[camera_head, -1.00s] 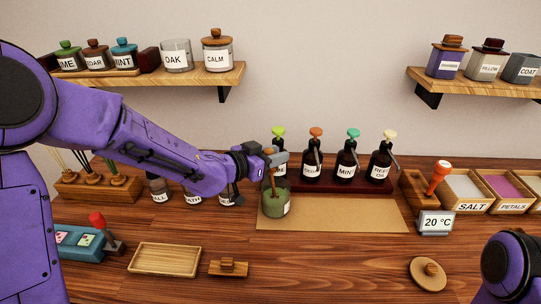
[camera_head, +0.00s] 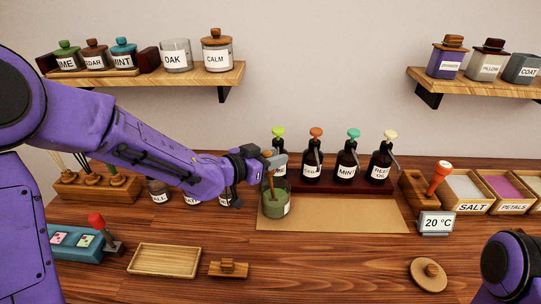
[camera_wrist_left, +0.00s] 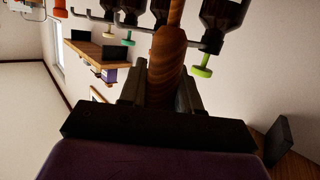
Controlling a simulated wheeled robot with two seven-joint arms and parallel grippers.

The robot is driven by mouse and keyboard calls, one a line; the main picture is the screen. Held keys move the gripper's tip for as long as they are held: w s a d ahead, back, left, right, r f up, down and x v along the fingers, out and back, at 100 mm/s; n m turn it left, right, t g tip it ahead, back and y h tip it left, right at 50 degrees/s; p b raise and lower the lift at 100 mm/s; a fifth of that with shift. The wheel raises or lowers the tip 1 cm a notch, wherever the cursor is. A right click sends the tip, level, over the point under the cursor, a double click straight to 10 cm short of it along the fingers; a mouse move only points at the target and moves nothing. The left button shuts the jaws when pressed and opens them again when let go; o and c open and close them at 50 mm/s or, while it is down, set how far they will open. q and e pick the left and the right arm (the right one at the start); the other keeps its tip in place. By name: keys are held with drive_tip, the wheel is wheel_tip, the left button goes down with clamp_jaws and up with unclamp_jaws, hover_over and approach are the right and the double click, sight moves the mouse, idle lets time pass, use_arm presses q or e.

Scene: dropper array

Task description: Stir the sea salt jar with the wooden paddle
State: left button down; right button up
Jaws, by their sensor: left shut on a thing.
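A glass jar (camera_head: 275,203) with green contents stands on the tan mat (camera_head: 340,214). Its label is turned mostly away and cannot be read. My left gripper (camera_head: 270,164) is above the jar, shut on the wooden paddle (camera_head: 270,185), whose lower end is inside the jar. In the left wrist view the paddle's wooden handle (camera_wrist_left: 168,55) sits between the fingers of the left gripper (camera_wrist_left: 162,88). My right arm shows only as a purple part at the bottom right; its gripper is out of view.
Several dark pump bottles (camera_head: 346,162) stand behind the mat. A round wooden lid (camera_head: 428,272), a wooden tray (camera_head: 165,260) and a small wooden block (camera_head: 228,268) lie in front. A temperature display (camera_head: 435,223) and a salt bin (camera_head: 468,190) are at right.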

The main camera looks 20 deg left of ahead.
use_arm(q)
drive_tip(key=shift+w+a, duration=0.15)
drive_tip(key=shift+w, duration=0.1)
drive_tip(key=r+p, duration=1)
drive_tip(key=shift+s+a, duration=0.4)
drive_tip(key=shift+f, duration=0.1)
drive_tip(key=shift+w, duration=0.1)
